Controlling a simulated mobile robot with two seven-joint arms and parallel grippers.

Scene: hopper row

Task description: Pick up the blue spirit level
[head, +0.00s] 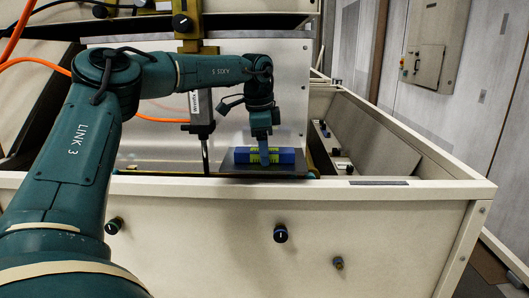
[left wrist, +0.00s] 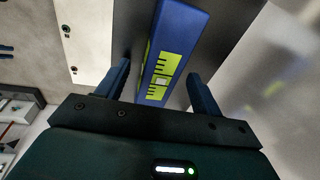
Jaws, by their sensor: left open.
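The blue spirit level (head: 287,157) with yellow-green markings lies on a dark flat plate (head: 262,172) inside the pale hopper. In the left wrist view the blue spirit level (left wrist: 178,48) runs up from between the fingers, with a small pale vial window in its yellow-green patch. My left gripper (head: 264,156) is above and in front of the level and hides part of its middle. In the left wrist view my left gripper (left wrist: 160,85) is open, one finger on each side of the level, with a gap visible on both sides. My right gripper is not in view.
The hopper's pale front wall (head: 200,215) has several knobs and stands between me and the plate. A grey tool with a thin rod (head: 204,130) hangs left of the level. An orange cable (head: 160,117) runs behind my left arm. The hopper's right compartment (head: 365,140) holds small fittings.

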